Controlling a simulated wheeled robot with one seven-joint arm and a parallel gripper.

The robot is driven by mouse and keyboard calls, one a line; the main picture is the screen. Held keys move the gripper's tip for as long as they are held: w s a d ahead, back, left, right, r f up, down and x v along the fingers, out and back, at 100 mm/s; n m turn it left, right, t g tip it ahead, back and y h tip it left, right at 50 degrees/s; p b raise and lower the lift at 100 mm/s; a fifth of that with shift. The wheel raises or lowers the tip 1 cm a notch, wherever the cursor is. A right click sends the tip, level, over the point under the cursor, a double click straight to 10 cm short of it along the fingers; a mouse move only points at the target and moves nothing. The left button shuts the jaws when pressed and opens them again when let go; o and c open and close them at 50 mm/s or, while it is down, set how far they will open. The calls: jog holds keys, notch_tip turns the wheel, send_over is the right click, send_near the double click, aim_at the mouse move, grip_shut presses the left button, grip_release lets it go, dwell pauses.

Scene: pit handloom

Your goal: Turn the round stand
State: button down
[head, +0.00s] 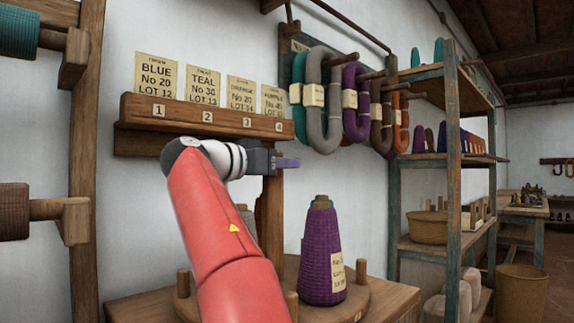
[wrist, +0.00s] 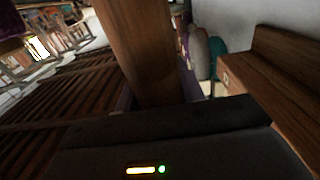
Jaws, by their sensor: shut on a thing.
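The round stand (head: 365,293) is a flat wooden disc with short upright pegs on a wooden table. A wooden post (head: 271,215) rises behind my arm, seemingly from the stand; its foot is hidden. A purple yarn cone (head: 322,255) with a paper label stands upright on the disc's right side. My gripper (head: 287,162) is at the top of the post, well above the disc. In the wrist view the post (wrist: 143,50) runs down between purple-tinted fingers, and the gripper is shut on it. My red arm hides the disc's middle and left; a grey cone shows partly behind it.
A wooden rack (head: 200,118) with numbered places and lot cards is on the wall just behind my gripper. Yarn hanks (head: 322,100) hang on pegs to its right. A shelf unit (head: 452,150) stands right, a loom frame (head: 86,140) left.

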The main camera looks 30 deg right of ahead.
jog(key=shift+f+g, duration=0.25)
jog(key=shift+g, duration=0.05)
dwell(0.4)
jog(key=c, duration=0.9)
grip_release()
jog(key=shift+d, duration=0.1)
jog(key=shift+r, duration=0.15)
jog(key=a, duration=0.2)
jog(key=s+a, duration=0.1)
jog(key=a, duration=0.4)
jog(key=shift+s+a, duration=0.2)
jog(key=shift+a, duration=0.15)
jog(key=shift+s, duration=0.15)
